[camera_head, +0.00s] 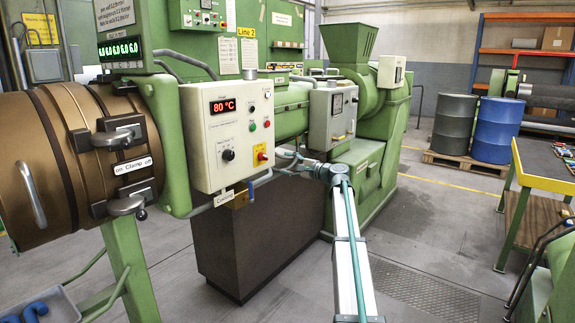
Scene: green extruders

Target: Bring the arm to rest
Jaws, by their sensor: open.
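My gripper is not in view, and I cannot make out any part of my arm for sure. A pale beam with a teal hose (346,250) runs from the bottom middle up to a grey joint beside the green extruder. I cannot tell what it belongs to.
The green extruder (378,190) fills the left and middle, with a control box (232,135) reading 80 °C and a brown barrel-shaped clamp (38,165). Grey (453,124) and blue (498,130) drums stand behind. A yellow-topped cart (538,183) is right. Floor (440,225) between is clear.

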